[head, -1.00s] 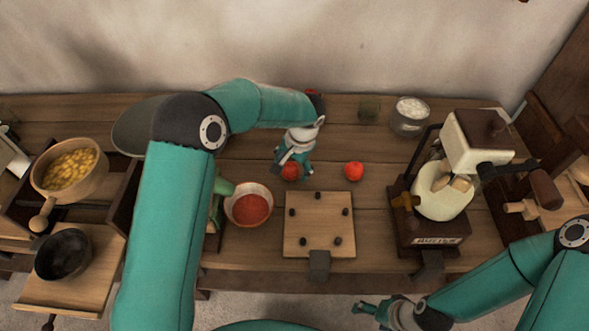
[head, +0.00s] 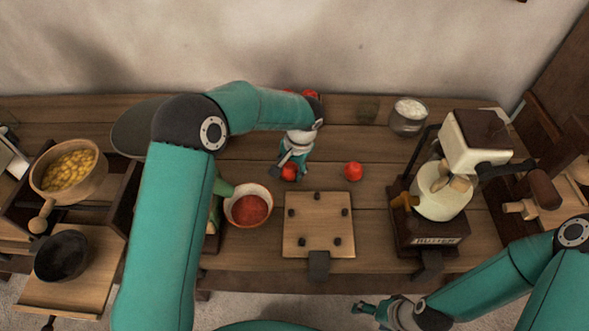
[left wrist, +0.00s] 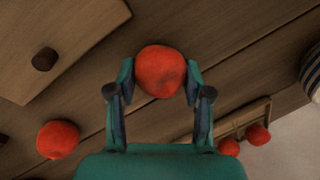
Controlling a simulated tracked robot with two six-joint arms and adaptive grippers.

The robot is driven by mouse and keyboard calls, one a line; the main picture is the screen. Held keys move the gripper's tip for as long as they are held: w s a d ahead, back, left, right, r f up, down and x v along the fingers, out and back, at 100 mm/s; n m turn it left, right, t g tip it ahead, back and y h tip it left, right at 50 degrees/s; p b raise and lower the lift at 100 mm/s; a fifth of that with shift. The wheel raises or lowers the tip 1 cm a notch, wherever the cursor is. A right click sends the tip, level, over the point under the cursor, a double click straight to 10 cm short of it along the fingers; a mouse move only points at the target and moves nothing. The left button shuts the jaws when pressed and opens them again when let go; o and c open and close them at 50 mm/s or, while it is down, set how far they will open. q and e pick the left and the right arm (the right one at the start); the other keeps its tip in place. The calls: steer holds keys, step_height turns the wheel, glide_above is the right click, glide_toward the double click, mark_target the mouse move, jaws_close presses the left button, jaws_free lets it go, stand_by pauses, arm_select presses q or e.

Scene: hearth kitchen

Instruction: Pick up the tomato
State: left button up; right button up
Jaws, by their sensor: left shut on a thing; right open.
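A red tomato (left wrist: 160,71) sits between the two fingers of my left gripper (left wrist: 159,82) in the left wrist view, with a finger against each side. In the head view my left gripper (head: 290,170) points down at the table behind the board, and the tomato (head: 289,173) shows partly under it. Whether it touches the table is hard to tell. A second tomato (head: 353,171) lies on the table to the right; it also shows in the left wrist view (left wrist: 58,139). My right gripper (head: 366,308) is open and empty, low at the front.
A wooden board with dark pegs (head: 319,222) lies in front of my left gripper. A bowl of red sauce (head: 249,206) stands to its left. A cream-and-brown machine (head: 440,192) and a glass jar (head: 408,117) stand to the right. More red tomatoes (head: 311,95) lie at the back.

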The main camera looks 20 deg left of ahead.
arm_select(q)
step_height(320, 180, up, 20)
stand_by(0.5)
steer(key=shift+f, duration=0.1)
